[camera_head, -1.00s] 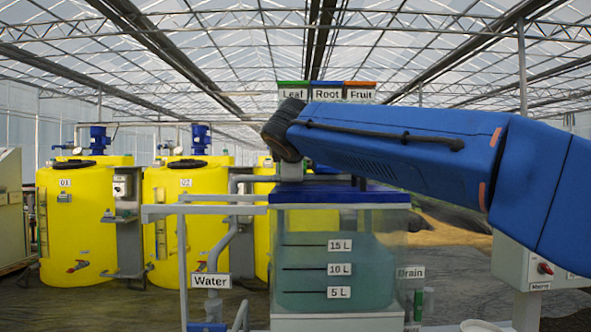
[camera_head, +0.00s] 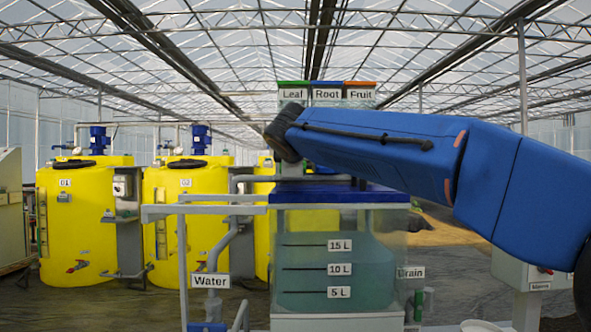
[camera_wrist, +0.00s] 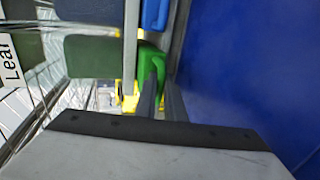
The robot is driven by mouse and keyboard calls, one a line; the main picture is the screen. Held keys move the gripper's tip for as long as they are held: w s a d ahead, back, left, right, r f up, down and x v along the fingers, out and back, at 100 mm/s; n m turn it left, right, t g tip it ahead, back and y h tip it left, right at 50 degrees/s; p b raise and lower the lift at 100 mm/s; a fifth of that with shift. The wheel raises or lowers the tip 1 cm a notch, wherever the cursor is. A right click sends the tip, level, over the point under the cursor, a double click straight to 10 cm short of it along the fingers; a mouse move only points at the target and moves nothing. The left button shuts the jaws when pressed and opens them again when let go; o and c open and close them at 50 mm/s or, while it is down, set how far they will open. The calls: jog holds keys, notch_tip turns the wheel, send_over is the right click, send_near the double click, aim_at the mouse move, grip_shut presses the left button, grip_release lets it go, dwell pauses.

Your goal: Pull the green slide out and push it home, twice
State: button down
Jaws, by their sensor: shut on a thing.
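The green slide (camera_wrist: 150,62) is in the middle of the wrist view, beside a large blue surface. My gripper (camera_wrist: 162,85) reaches up to it with two narrow dark fingers, shut on its near end. The fingers partly cover the slide, so how far it stands out cannot be told. In the head view my blue arm crosses above the clear tank, and the slide and my fingers are hidden behind it. Green, blue and orange caps top the Leaf (camera_head: 293,94), Root (camera_head: 326,94) and Fruit (camera_head: 359,94) containers.
The clear tank (camera_head: 300,220) with a blue lid and level marks stands below my arm. Grey pipes with a Water label (camera_head: 210,281) run at its left, and a Drain label (camera_head: 411,272) is at its right. Yellow tanks (camera_head: 85,220) stand behind at the left.

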jog(key=shift+w, duration=1.5)
jog(key=shift+s+a, duration=0.15)
jog(key=shift+s, duration=1.6)
jog(key=shift+s+a, duration=0.1)
jog(key=shift+s, duration=1.6)
jog(key=shift+w, duration=0.1)
jog(key=shift+w+d, duration=0.15)
jog(key=shift+w, duration=1.5)
jog(key=shift+w+d, duration=0.1)
jog(key=shift+w, duration=1.55)
jog(key=c, duration=1.7)
grip_release()
jog(key=shift+s, duration=0.1)
jog(key=shift+s+a, duration=0.15)
jog(key=shift+s, duration=1.55)
jog(key=shift+s+a, duration=0.1)
jog(key=shift+s, duration=1.6)
